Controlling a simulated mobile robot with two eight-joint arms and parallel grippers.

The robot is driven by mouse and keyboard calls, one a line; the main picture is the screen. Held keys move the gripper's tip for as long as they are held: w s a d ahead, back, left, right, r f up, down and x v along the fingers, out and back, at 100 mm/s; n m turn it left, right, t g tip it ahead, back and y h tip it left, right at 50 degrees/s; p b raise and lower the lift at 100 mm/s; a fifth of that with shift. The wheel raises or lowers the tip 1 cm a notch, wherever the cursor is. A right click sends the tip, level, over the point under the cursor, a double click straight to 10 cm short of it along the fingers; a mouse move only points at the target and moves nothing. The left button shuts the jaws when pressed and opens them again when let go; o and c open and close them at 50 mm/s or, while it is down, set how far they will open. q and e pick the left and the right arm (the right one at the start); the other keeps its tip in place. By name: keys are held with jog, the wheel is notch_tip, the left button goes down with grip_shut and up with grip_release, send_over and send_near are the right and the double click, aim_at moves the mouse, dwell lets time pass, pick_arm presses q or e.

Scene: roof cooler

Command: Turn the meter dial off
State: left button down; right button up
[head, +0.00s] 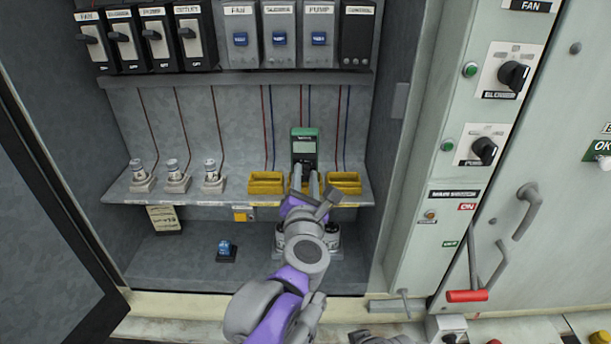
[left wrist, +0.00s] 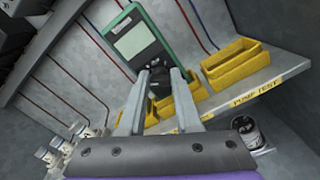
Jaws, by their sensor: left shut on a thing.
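The meter (head: 304,146) is a green-framed box with a pale screen, standing upright at the back of the shelf inside the cabinet. It also shows in the left wrist view (left wrist: 140,38), tilted in the picture. Its dark dial (left wrist: 159,82) is below the screen, between my fingertips. My left gripper (head: 304,180) reaches up to the meter's lower front. In the left wrist view my left gripper (left wrist: 160,76) has its two grey fingers close around the dial, shut on it. The dial's pointer and markings are too small to read.
Yellow trays (head: 267,183) stand on the shelf beside the meter. Fuse-like posts (head: 172,172) stand to the left. Switches (head: 240,38) line the panel above. A red-handled lever (head: 467,296) sticks out at the right. The cabinet door (head: 45,200) stands at the left.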

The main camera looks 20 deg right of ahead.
pick_arm(q)
jog(key=c, duration=0.6)
grip_release()
jog(key=b+v, duration=0.1)
jog(key=v, duration=1)
pick_arm(e)
jog(key=shift+s+f, duration=0.25)
jog(key=shift+f, duration=0.25)
jog(key=shift+s+f, duration=0.2)
jog(key=shift+f, duration=0.3)
pick_arm(q)
jog(key=shift+w, duration=0.15)
